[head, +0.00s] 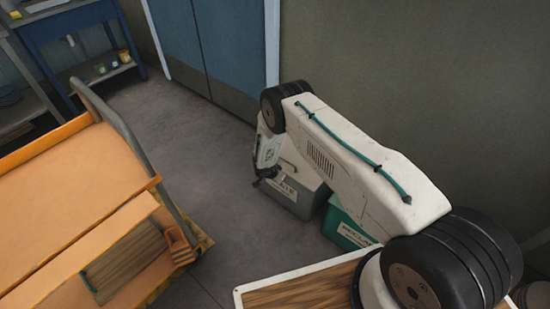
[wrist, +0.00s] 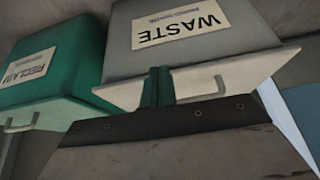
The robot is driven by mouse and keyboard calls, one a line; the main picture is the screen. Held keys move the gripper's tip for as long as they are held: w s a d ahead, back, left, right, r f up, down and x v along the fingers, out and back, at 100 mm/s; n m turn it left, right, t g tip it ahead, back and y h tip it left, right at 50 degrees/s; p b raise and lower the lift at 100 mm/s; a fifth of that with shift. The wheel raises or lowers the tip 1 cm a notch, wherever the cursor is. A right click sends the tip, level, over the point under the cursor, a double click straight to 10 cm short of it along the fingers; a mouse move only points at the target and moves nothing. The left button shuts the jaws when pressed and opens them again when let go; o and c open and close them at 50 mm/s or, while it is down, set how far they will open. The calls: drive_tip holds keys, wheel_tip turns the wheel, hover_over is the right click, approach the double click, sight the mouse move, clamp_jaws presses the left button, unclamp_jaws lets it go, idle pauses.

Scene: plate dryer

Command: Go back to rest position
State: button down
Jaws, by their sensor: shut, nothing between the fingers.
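My gripper (head: 264,182) hangs at the end of my folded arm, left of the arm's raised elbow in the head view. It points down in front of the grey WASTE bin (head: 302,196). In the wrist view, the green fingers of my gripper (wrist: 157,84) are together, with nothing between them. The WASTE bin (wrist: 200,62) is behind the fingertips there, with its label upside down. I cannot tell the exact gap between fingers and bin.
A green RECLAIM bin (head: 342,226) stands beside the grey bin, partly behind my arm. An orange cart (head: 75,185) with a grey handle is at left. Blue doors (head: 215,55) and a wall are behind. Grey floor is open between cart and bins.

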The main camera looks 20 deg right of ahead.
drive_tip(key=shift+a, duration=0.2)
drive_tip(key=s+d+r+n+g+h, duration=0.2)
drive_tip(key=s+d+r+n, duration=0.2)
drive_tip(key=s+n, duration=0.25)
drive_tip(key=s+d+r+n+g, duration=0.15)
drive_tip(key=s+r, duration=0.25)
drive_tip(key=r, duration=1)
drive_tip(key=s+r+n+g+y, duration=0.15)
drive_tip(key=s+r, duration=0.25)
drive_tip(key=r, duration=1)
drive_tip(key=s+d+r+n+g, duration=0.15)
drive_tip(key=s+r, duration=0.25)
drive_tip(key=r, duration=0.9)
drive_tip(key=s+a+r+t+y, duration=0.2)
drive_tip(key=s+r+t+y, duration=0.3)
drive_tip(key=s+r, duration=1.9)
drive_tip(key=shift+s+a+r, duration=0.35)
drive_tip(key=shift+s, duration=1.25)
